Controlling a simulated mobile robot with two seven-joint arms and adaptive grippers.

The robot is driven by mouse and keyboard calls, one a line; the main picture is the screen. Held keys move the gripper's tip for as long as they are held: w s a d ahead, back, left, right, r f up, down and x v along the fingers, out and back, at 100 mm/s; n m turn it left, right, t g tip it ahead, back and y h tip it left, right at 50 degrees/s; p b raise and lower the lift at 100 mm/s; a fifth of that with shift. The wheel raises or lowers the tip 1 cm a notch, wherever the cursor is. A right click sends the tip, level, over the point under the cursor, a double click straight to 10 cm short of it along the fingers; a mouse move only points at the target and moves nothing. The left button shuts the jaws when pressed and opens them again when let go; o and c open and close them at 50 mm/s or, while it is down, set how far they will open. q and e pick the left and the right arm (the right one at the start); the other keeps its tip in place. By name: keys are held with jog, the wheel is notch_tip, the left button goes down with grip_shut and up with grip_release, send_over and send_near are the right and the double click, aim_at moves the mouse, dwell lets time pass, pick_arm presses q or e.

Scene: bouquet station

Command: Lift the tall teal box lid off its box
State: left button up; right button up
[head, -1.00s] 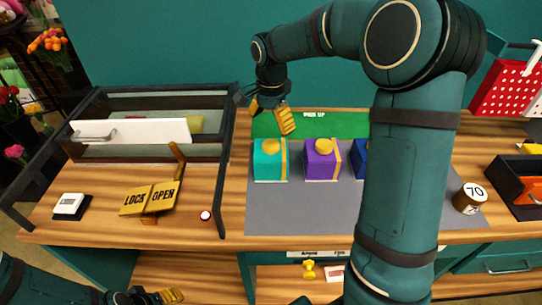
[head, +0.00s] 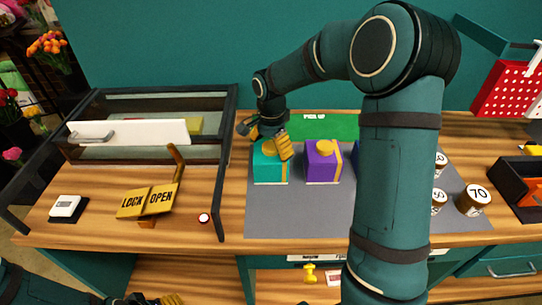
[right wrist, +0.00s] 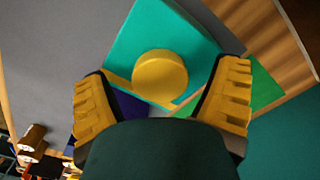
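The tall teal box (head: 268,168) stands on the grey mat, with a gold band on its right side. Its teal lid (right wrist: 158,35) with a round gold knob (right wrist: 160,76) fills the upper middle of the right wrist view. My right gripper (head: 270,145) is just above the lid. Its yellow fingers are spread wide, one on each side of the knob, and the knob appears free between them. My left gripper (head: 158,300) is low at the bottom left edge, far from the box, and only partly in view.
A purple box (head: 322,162) with a gold knob stands to the right of the teal one. A blue box is mostly hidden behind my right arm. A lock/open sign (head: 146,201) and a glass case (head: 150,125) are to the left. Numbered jars (head: 473,199) stand at right.

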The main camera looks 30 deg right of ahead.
jog(key=c, duration=1.2)
notch_tip(320, 180, up, 10)
jog(key=shift+r+p, duration=0.1)
jog(key=shift+p, duration=0.7)
